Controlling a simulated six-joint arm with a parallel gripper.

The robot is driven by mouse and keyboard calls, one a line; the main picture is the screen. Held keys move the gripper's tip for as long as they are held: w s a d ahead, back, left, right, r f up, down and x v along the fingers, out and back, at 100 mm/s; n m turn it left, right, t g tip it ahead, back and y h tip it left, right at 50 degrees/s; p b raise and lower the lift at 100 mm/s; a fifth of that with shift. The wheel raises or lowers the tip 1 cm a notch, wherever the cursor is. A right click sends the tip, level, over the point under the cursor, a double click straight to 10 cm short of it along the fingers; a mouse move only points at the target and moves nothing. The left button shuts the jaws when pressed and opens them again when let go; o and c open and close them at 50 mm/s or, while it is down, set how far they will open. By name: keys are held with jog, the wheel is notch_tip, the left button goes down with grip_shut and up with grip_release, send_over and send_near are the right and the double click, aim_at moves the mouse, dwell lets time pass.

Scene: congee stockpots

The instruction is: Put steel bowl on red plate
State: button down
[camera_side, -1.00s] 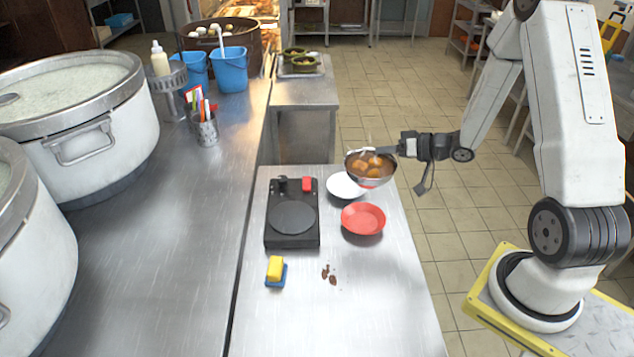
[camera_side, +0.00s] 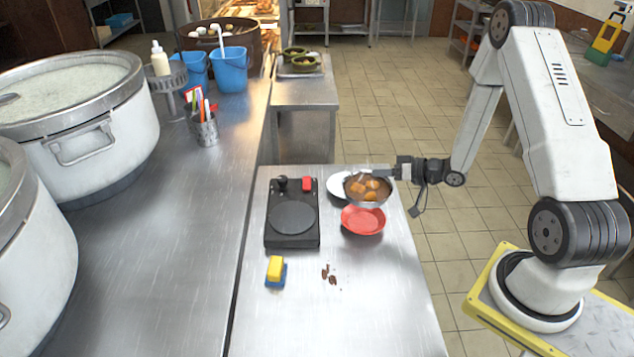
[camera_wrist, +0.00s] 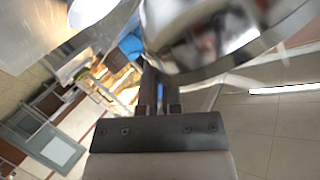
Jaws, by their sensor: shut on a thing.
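The steel bowl (camera_side: 368,191) holds several orange-brown pieces in brown sauce. My gripper (camera_side: 384,174) is shut on the bowl's right rim. In the wrist view the bowl (camera_wrist: 215,40) fills the top, with my gripper (camera_wrist: 160,85) at its edge. The red plate (camera_side: 363,221) lies on the steel table, just in front of the bowl in the side view. The bowl's lower edge overlaps the plate's back rim in the picture. I cannot tell whether the bowl touches the plate or is held above it.
A white plate (camera_side: 338,187) is partly hidden behind the bowl. A black burner (camera_side: 293,222) stands to the left. A yellow and blue sponge (camera_side: 276,270) and brown crumbs (camera_side: 329,274) lie in front. The table's front is otherwise clear. Large pots (camera_side: 95,150) stand far left.

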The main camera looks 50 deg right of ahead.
aim_at(379, 193)
jog(key=shift+f, duration=2.95)
jog(key=shift+f, duration=0.4)
jog(key=c, duration=0.7)
grip_release()
jog(key=shift+c, duration=0.3)
jog(key=shift+c, duration=1.2)
jog(key=shift+v, duration=0.75)
jog(key=shift+s+d+r, duration=0.1)
jog(key=shift+s, duration=0.25)
jog(key=shift+s+d+r, duration=0.1)
jog(key=shift+s, duration=0.2)
jog(key=shift+s+d+r, duration=0.2)
jog(key=shift+s+r, duration=0.05)
jog(key=shift+s, duration=0.4)
